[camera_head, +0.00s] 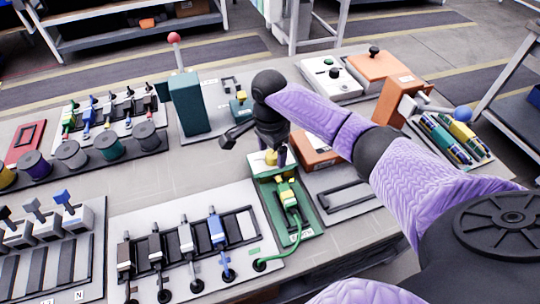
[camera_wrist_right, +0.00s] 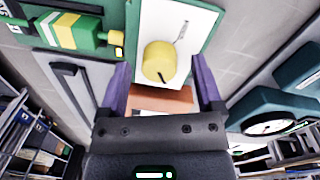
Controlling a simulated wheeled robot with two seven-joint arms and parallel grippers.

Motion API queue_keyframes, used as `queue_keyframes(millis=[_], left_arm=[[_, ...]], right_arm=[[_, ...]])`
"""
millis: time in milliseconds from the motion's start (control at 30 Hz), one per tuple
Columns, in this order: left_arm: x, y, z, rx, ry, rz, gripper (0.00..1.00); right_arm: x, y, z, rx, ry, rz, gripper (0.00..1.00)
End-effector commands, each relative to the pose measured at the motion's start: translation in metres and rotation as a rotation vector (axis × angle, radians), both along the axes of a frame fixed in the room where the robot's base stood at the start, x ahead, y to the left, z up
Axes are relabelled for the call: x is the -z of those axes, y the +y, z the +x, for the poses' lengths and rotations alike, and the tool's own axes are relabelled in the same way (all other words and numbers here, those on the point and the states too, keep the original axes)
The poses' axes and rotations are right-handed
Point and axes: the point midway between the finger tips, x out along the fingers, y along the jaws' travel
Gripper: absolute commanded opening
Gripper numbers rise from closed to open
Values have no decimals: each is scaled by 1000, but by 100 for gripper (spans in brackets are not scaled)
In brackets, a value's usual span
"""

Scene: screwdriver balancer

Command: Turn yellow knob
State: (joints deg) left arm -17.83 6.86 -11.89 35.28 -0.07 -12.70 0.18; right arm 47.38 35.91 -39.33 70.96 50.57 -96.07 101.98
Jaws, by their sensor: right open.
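In the head view the yellow knob (camera_head: 270,157) shows only in part under my right gripper (camera_head: 272,150). In the wrist view my right gripper (camera_wrist_right: 160,64) is open, with one purple finger on each side of the knob. Gaps show between the knob and both fingers. I cannot tell how far the fingers reach down beside it. My left gripper is out of view.
A green unit with a yellow plug (camera_head: 286,194) and a looped cable sits just in front of the knob. An orange box (camera_head: 318,148) stands right of it and a teal box (camera_head: 189,104) stands back left.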

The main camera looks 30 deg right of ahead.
Motion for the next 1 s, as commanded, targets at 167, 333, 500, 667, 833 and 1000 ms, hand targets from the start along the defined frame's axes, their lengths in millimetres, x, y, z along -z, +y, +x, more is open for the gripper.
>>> queue_keyframes(millis=[167,333,500,667,833,1000], left_arm=[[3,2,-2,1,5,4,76],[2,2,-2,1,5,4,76],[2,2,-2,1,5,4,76],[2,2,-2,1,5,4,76],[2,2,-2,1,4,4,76],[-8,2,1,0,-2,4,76]], right_arm=[[7,0,0,0,-1,0,84],[6,0,0,-1,-1,0,80],[6,0,0,-1,-1,0,44],[6,0,0,-1,-1,0,10],[6,0,0,-2,0,0,0],[3,1,-1,-27,0,3,0]])
